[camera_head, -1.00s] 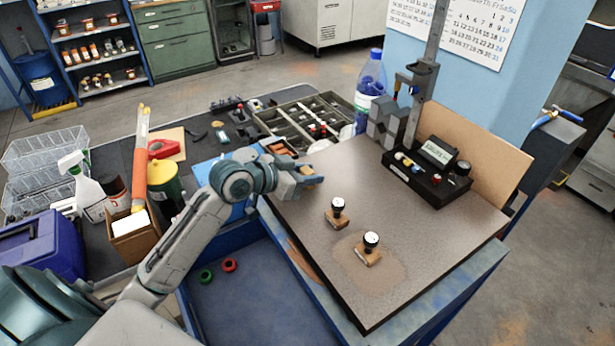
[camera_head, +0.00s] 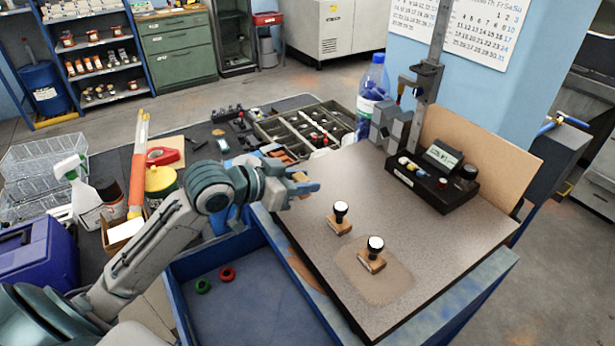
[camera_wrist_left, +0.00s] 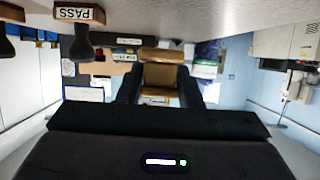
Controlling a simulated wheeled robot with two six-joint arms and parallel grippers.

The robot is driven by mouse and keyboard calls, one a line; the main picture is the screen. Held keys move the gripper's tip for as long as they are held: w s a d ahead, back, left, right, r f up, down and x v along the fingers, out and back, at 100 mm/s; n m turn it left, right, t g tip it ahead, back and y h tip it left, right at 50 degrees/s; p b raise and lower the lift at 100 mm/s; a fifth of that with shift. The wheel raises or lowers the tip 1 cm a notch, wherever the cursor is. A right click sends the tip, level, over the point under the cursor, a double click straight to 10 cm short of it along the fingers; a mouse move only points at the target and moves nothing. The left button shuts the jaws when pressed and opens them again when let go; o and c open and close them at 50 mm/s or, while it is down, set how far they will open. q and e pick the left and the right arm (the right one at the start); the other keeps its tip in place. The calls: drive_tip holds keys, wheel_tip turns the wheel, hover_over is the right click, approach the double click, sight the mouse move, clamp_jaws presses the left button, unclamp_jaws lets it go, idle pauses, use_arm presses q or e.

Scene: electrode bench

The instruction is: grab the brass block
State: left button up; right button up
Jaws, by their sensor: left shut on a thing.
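My left gripper (camera_head: 307,187) is over the left edge of the grey plate in the head view, its fingers pointing right. In the left wrist view, the fingers (camera_wrist_left: 161,85) are closed on both sides of the brass block (camera_wrist_left: 160,82), a small golden-brown piece. In the head view only a bit of the brass block (camera_head: 300,176) shows between the fingers. The plate's surface is at the top of the wrist view and the block appears clear of it. My right gripper is not in view.
Two stamps (camera_head: 340,217) (camera_head: 375,252) stand on the plate (camera_head: 430,235), right of the gripper. A black instrument box (camera_head: 432,182) and a height-gauge column (camera_head: 423,100) stand behind. An open parts tray (camera_head: 310,125) lies beyond. Red and green rings (camera_head: 227,273) lie in the blue tray (camera_head: 255,305).

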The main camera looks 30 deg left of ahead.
use_arm(q)
drive_tip(key=s, duration=0.2)
drive_tip(key=s+d+b, duration=0.1)
drive_tip(key=s, duration=0.2)
drive_tip(key=shift+s+r, duration=0.15)
drive_tip(key=p, duration=0.1)
drive_tip(key=r+p, duration=0.1)
drive_tip(key=p, duration=0.1)
drive_tip(key=shift+s+d, duration=0.15)
drive_tip(key=shift+s, duration=0.05)
drive_tip(key=shift+s+d+f+p, duration=0.1)
drive_tip(key=shift+s+d+p, duration=0.1)
drive_tip(key=shift+s+p, duration=1.25)
drive_tip(key=shift+s+d+p, duration=0.2)
drive_tip(key=shift+s+p, duration=0.55)
drive_tip(key=shift+p, duration=1.25)
